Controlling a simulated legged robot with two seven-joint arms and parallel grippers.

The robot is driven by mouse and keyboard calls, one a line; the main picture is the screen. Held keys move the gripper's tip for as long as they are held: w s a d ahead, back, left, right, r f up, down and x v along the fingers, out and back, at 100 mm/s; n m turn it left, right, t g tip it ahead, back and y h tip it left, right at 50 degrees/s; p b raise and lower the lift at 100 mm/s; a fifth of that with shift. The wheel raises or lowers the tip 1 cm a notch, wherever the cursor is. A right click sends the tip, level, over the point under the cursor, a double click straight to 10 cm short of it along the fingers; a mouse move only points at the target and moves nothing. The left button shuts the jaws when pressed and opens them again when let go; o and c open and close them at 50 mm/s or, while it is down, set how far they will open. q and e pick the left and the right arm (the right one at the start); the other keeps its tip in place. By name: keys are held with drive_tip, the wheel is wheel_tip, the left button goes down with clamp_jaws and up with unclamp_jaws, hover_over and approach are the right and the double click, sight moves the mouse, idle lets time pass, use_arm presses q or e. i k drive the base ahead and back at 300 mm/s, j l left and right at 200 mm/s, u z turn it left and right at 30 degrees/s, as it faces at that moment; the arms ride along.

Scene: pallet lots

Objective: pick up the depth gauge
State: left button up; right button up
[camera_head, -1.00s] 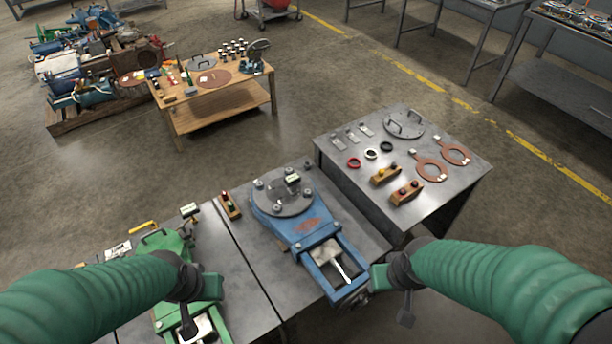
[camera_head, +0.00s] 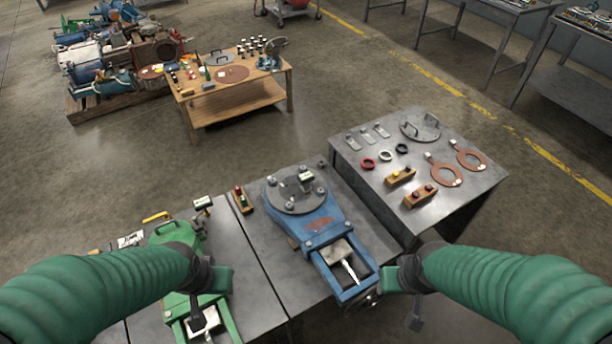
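No object is clearly identifiable as the depth gauge. One small device with a pale display (camera_head: 306,177) sits on the round flange of the blue valve body (camera_head: 318,222). A similar small device (camera_head: 203,202) stands by the far end of the green valve body (camera_head: 180,234). I cannot tell which of these, if either, is the gauge. My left gripper (camera_head: 207,300) is over the near part of the green valve body. My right gripper (camera_head: 404,299) is just right of the blue valve's near end. Finger openings are unclear in both, and I see nothing held.
A grey metal table (camera_head: 474,194) at right holds rings, gaskets, wooden blocks and a handled disc. A wooden bench (camera_head: 240,97) with small parts and a loaded pallet (camera_head: 110,104) stand farther back. Open concrete floor lies between.

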sight(305, 178)
drive_tip(key=k, duration=0.15)
drive_tip(key=k+u, duration=0.15)
drive_tip(key=u, duration=0.3)
drive_tip(key=k+j+u, duration=0.1)
drive_tip(key=u, duration=0.3)
drive_tip(key=k+j+u, duration=0.15)
drive_tip(key=u, duration=0.3)
drive_tip(key=l+u, duration=0.25)
drive_tip(key=l, duration=0.3)
drive_tip(key=l+u, duration=0.25)
drive_tip(key=l, duration=0.3)
drive_tip(key=k+l+u, duration=0.1)
drive_tip(key=l+u, duration=0.2)
drive_tip(key=l, duration=0.25)
drive_tip(key=k+l+u, duration=0.1)
drive_tip(key=l+u, duration=0.15)
drive_tip(key=l, duration=0.3)
drive_tip(key=k+l, duration=0.1)
drive_tip(key=l, duration=0.3)
